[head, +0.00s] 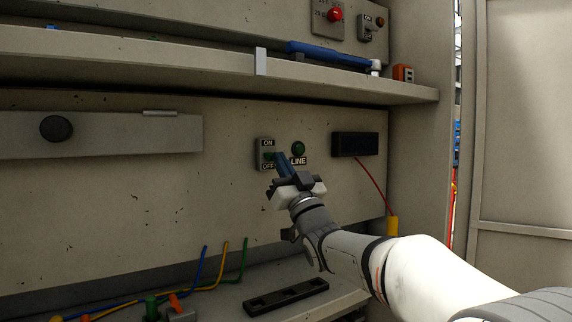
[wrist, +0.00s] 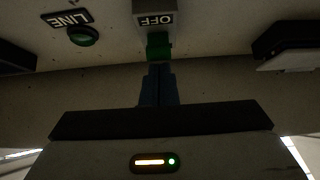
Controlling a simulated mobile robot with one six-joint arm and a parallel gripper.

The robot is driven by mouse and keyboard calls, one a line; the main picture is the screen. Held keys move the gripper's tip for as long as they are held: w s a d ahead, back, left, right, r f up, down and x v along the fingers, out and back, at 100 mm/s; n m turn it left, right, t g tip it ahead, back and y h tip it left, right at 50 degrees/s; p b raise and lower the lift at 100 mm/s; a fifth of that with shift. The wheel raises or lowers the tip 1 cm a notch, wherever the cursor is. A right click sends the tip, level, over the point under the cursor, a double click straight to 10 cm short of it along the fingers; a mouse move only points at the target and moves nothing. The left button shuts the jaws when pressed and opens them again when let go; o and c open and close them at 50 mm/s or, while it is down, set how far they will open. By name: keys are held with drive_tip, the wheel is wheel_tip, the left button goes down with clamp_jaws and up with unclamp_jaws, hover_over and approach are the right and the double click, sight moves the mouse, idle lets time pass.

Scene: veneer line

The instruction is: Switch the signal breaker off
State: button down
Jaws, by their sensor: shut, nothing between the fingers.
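A breaker (head: 264,143) marked ON above and OFF below is on the back panel under the shelf. Its green lever (head: 268,157) sits between the labels; its exact setting is hard to tell. A LINE label (head: 298,161) and a green lamp (head: 298,148) are to its right. My gripper (head: 281,160) is shut and empty, its blue fingertips at the lever. In the wrist view, the shut fingertips (wrist: 158,70) meet or nearly meet the green lever (wrist: 158,46) by the inverted OFF label (wrist: 154,19). I see no legible signal label. Another ON-marked switch (head: 367,28) is above the shelf.
The shelf (head: 200,58) overhangs the panel and carries a blue tool (head: 330,53). A red button (head: 335,14) is above it. A dark box (head: 355,144) with a red wire is right of the lamp. Coloured wires and a dark slotted strip (head: 286,297) lie below.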

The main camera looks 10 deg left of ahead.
idle(0.3)
drive_tip(key=s+d+f, duration=0.2)
drive_tip(key=s+d, duration=0.6)
drive_tip(key=shift+s, duration=0.2)
drive_tip(key=shift+f, duration=0.1)
